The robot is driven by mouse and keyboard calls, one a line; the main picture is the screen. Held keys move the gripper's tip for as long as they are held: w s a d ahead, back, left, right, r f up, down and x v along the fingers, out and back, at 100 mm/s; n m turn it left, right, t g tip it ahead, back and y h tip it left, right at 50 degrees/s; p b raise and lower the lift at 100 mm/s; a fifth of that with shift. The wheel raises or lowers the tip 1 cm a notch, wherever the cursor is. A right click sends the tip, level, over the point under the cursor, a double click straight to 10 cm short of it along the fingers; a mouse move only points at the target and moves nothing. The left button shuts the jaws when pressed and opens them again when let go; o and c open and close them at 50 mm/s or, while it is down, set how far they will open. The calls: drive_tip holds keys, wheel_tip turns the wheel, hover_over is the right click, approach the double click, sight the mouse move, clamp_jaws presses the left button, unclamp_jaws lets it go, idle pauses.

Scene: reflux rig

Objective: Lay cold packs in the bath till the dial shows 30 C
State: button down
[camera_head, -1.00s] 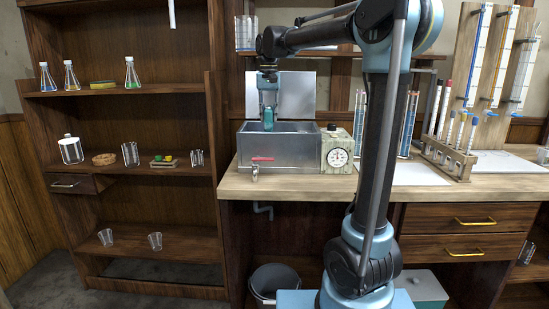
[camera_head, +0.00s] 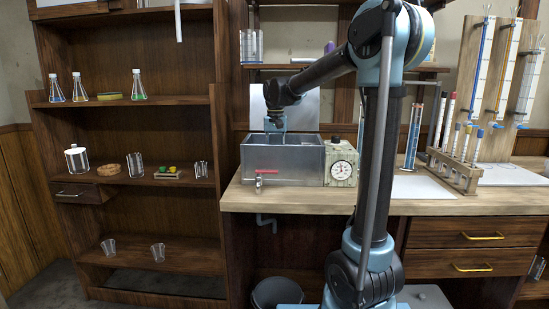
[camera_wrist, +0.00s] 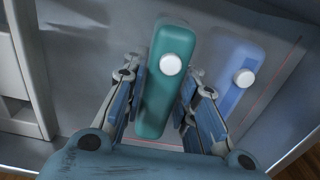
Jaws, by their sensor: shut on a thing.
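The metal bath (camera_head: 262,162) stands on the bench, with a red-handled tap on its front. The dial (camera_head: 342,170) is on a box at the bath's right side; its reading is too small to tell. My gripper (camera_head: 276,125) reaches down into the bath from above. In the wrist view my gripper (camera_wrist: 160,112) is shut on a teal cold pack (camera_wrist: 164,90) with a white cap, its fingers on both sides. A blue pack (camera_wrist: 240,84) with a white cap lies beside it to the right, looking pale as if under water. The head view hides both packs behind the bath walls.
A wooden test-tube rack (camera_head: 455,170) stands right on the bench, before tall burettes on a board. A shelf (camera_head: 130,185) with flasks and glassware is at left. The bench in front of the bath is clear.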

drive_tip(key=shift+f, duration=0.2)
drive_tip(key=c, duration=1.6)
unclamp_jaws()
drive_tip(key=shift+o, duration=0.2)
wheel_tip(320, 180, up, 12)
drive_tip(key=shift+r, duration=0.1)
